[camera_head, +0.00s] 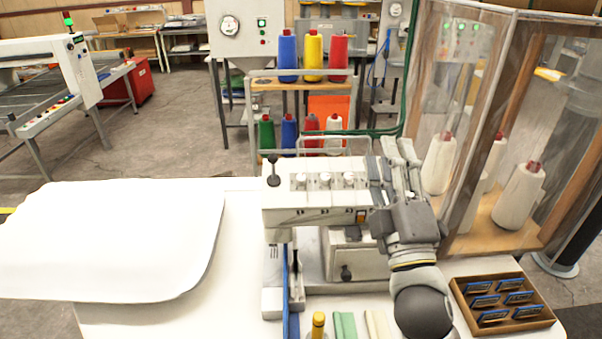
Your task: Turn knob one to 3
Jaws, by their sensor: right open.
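A white sewing machine (290,214) stands on the white table, with a row of three small knobs on its upper face: a left knob (300,181), a middle knob (325,180) and a right knob (349,179). Their settings are too small to read, and I cannot tell which is knob one. My right gripper (394,160) is open at the right end of the machine, to the right of the knobs and apart from them. Its fingers point away from me and hide the machine's right end. My left gripper is out of view.
A wooden tray (542,315) with blue-edged packets lies at the front right. A clear-walled cabinet with white thread cones (518,197) stands close on the right. Green and cream blocks (345,326) lie at the front.

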